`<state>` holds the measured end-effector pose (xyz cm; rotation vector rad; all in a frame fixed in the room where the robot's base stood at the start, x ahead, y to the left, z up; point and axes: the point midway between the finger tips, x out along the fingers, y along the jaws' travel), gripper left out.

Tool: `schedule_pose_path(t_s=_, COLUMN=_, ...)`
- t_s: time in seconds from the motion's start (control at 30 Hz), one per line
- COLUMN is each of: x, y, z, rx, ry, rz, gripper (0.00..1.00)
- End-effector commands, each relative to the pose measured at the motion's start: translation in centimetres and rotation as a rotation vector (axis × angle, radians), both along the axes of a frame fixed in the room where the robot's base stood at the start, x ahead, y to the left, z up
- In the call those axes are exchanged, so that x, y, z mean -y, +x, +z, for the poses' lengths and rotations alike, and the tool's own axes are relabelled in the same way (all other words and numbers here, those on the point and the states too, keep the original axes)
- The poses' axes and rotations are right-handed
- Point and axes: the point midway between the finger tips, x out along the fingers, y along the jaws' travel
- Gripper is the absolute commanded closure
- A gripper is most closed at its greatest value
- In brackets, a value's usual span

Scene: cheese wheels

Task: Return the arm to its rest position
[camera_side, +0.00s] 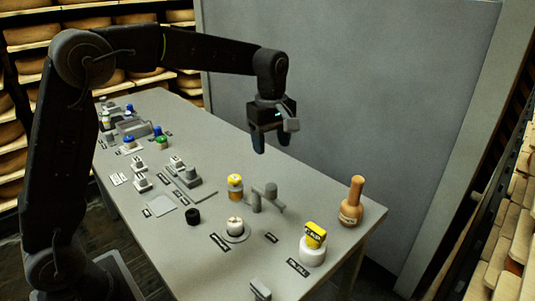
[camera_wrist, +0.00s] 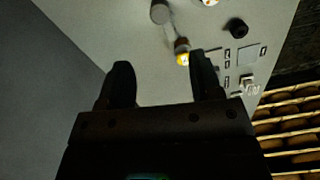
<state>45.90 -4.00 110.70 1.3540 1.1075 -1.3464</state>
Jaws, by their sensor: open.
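My gripper (camera_side: 271,143) hangs from the raised arm above the far edge of the table, its fingers pointing down. It is apart from everything on the table. In the wrist view my gripper (camera_wrist: 160,82) shows two dark fingers spread apart with nothing between them. That jar also shows in the wrist view (camera_wrist: 183,58), close to the right finger.
A grey wall (camera_side: 350,90) rises behind. Cheese shelves (camera_side: 510,230) flank it.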

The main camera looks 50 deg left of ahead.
Motion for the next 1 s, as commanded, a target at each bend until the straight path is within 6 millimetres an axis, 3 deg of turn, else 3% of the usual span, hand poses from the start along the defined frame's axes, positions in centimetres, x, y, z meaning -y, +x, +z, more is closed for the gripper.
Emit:
schedule_pose_path(t_s=0.17, x=0.2, y=-3.2, z=2.4, rx=0.065, ry=0.007, rz=-0.163, gripper=0.41)
schedule_pose_path(t_s=0.3, x=0.4, y=-7.9, z=4.4, rx=0.149, ry=0.034, rz=-0.402, gripper=0.41)
schedule_pose_path(t_s=0.47, x=0.6, y=-13.6, z=5.3, rx=0.242, ry=0.093, rz=-0.685, gripper=0.41)
schedule_pose_path(t_s=0.7, x=0.8, y=-21.3, z=3.9, rx=0.355, ry=0.224, rz=-1.083, gripper=0.41)
schedule_pose_path(t_s=0.83, x=0.9, y=-23.9, z=2.6, rx=0.39, ry=0.292, rz=-1.236, gripper=0.41)
schedule_pose_path(t_s=1.0, x=0.9, y=-25.4, z=1.6, rx=0.407, ry=0.338, rz=-1.334, gripper=0.41)
